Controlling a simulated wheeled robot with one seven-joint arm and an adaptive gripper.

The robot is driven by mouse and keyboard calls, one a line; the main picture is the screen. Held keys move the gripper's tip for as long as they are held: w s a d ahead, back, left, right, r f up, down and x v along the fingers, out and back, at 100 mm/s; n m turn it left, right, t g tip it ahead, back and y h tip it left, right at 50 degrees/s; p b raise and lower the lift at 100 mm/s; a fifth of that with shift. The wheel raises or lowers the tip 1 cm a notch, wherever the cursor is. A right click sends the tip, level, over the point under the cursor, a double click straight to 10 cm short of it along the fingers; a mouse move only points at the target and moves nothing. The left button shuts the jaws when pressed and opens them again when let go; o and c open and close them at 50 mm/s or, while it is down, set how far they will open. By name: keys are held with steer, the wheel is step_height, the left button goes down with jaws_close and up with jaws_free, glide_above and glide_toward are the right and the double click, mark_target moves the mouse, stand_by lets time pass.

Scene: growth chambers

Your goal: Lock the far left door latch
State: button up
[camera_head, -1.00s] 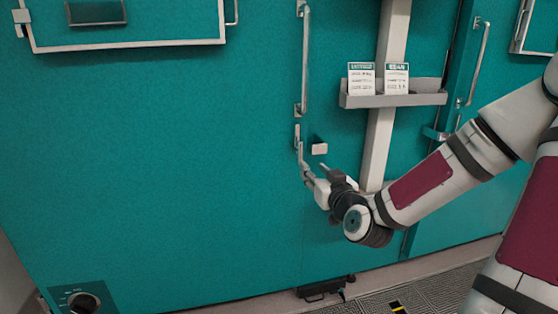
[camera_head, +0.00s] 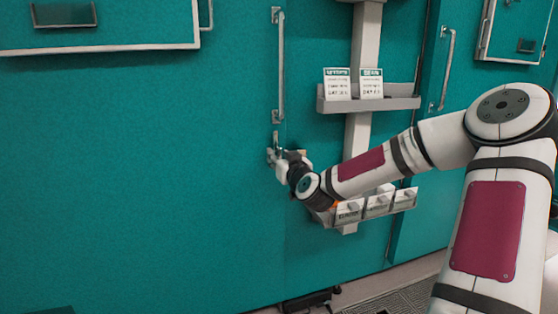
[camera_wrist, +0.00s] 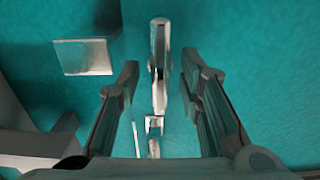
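The far left door latch (camera_head: 271,153) is a small metal piece on the teal door, just below the long vertical door handle (camera_head: 280,66). My gripper (camera_head: 278,158) is at the latch and hides much of it in the head view. In the wrist view my gripper (camera_wrist: 160,72) is open, with a dark finger on each side of the latch's metal bar (camera_wrist: 159,45). Gaps show between the bar and both fingers. A square metal block (camera_wrist: 84,57) sits on the door beside the left finger. Whether the latch is locked cannot be told.
A grey post with a shelf (camera_head: 368,104) holding two white cards stands right of the latch. A lower rack (camera_head: 405,199) with tags sits behind my forearm. Another door handle (camera_head: 447,70) is further right. The teal door to the left is clear.

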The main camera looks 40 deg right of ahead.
steer(key=shift+w, duration=0.3)
jaws_close()
